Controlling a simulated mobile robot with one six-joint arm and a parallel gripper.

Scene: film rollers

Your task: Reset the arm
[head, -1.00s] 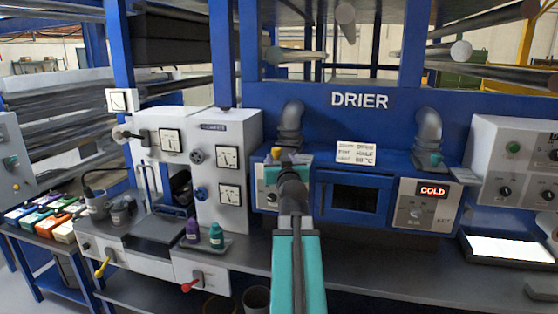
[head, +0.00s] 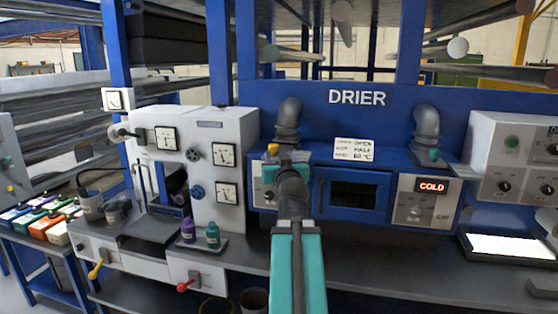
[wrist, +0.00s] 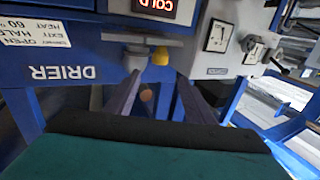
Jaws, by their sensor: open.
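My arm, teal and dark grey, rises from the bottom middle of the head view toward the blue drier (head: 262,120). My gripper (wrist: 158,76) shows in the wrist view as two dark fingers, spread apart with nothing held between them. In the head view its fingers are mostly hidden behind my own arm. A yellow knob (wrist: 160,56) lies just beyond the fingertips in the wrist view. It also shows in the head view (head: 273,149), left of my arm's end. Whether the fingers touch anything cannot be told.
The drier's dark window (head: 346,197) is right of my arm, with a red COLD display (head: 432,187) farther right. A white gauge cabinet (head: 208,125) and purple (head: 188,230) and teal (head: 213,235) bottles are left. Pipes (head: 288,120) stand above the drier front.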

